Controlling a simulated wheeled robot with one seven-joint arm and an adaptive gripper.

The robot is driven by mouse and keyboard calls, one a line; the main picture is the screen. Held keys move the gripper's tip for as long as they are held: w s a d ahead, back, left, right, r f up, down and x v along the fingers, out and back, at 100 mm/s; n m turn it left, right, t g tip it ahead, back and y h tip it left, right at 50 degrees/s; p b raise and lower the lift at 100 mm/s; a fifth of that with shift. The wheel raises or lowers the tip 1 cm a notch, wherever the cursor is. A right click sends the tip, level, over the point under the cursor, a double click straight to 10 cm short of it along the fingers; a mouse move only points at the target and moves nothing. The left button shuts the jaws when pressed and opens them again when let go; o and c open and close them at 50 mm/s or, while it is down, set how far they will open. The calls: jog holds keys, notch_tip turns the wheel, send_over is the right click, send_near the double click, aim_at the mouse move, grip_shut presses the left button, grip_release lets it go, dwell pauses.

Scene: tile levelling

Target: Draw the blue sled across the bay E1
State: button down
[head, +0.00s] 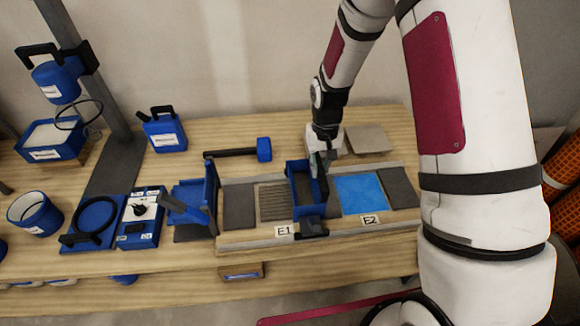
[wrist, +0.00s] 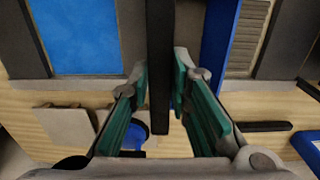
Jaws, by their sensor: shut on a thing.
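The blue sled (head: 302,186) sits across the rails at the right end of bay E1, between its ridged grey bed (head: 273,201) and the divider before bay E2. My gripper (head: 322,168) is over the sled's right side, shut on its dark bar handle. In the wrist view the black bar (wrist: 160,65) runs between the green finger pads of my gripper (wrist: 160,88). The sled's blue wall (wrist: 219,45) stands beside it, with the ridged bed (wrist: 247,38) beyond. The sled's underside is hidden.
Bay E2 holds a bright blue surface (head: 360,193). A blue angled stand (head: 196,205) is at E1's left end. A blue-headed mallet (head: 264,150) lies behind the bays. A blue control box (head: 143,217) and a blue jug (head: 165,130) stand further left.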

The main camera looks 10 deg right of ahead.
jog(key=d, duration=0.5)
jog(key=shift+s+d, duration=0.1)
jog(key=shift+d, duration=0.3)
jog(key=c, duration=1.5)
grip_release()
notch_tip(320, 180, up, 12)
jog(key=shift+r, duration=0.1)
